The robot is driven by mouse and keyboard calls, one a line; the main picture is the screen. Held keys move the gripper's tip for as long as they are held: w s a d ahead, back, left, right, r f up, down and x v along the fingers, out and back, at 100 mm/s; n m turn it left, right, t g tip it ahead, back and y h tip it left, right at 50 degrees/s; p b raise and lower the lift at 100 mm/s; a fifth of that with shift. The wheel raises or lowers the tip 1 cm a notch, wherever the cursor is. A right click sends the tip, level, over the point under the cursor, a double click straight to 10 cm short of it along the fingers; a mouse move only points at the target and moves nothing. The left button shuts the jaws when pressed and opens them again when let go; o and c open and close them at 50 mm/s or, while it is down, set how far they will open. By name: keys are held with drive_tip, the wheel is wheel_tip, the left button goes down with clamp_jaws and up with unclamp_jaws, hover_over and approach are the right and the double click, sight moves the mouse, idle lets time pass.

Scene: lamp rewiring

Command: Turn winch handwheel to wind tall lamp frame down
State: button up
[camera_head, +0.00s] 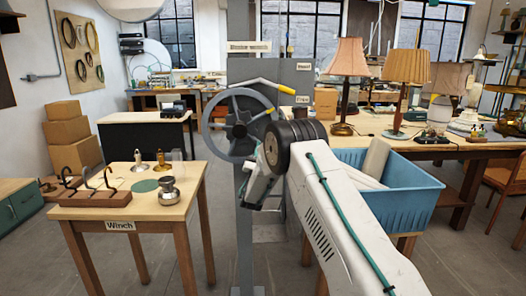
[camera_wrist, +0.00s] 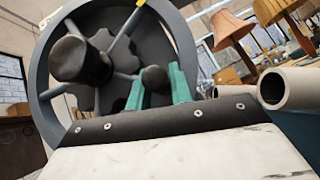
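The grey winch handwheel (camera_head: 217,107) stands upright on a grey post in the head view, and it fills the upper left of the wrist view (camera_wrist: 46,62). Its dark hub (camera_wrist: 82,60) points toward the wrist camera. A smaller dark knob (camera_wrist: 155,79) shows near the wheel's lower right. My gripper's green fingers (camera_wrist: 158,86) lie on either side of this knob and look shut on it. In the head view my wrist hides the contact. A yellow-ended lever (camera_head: 272,86) sits above the wheel. I cannot pick out the tall lamp frame with certainty.
A wooden table (camera_head: 130,211) labelled Winch stands left, with hooks in a block and small metal parts. A blue bin (camera_head: 404,204) is close on the right of my arm. A bench with lamps (camera_head: 450,148) stands behind. Bare floor shows between table and post.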

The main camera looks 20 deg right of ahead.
drive_tip(key=o, duration=0.4)
drive_tip(key=shift+s+d+r, duration=0.15)
drive_tip(key=shift+d, duration=0.1)
drive_tip(key=shift+a, duration=0.2)
drive_tip(key=shift+v, duration=3.9)
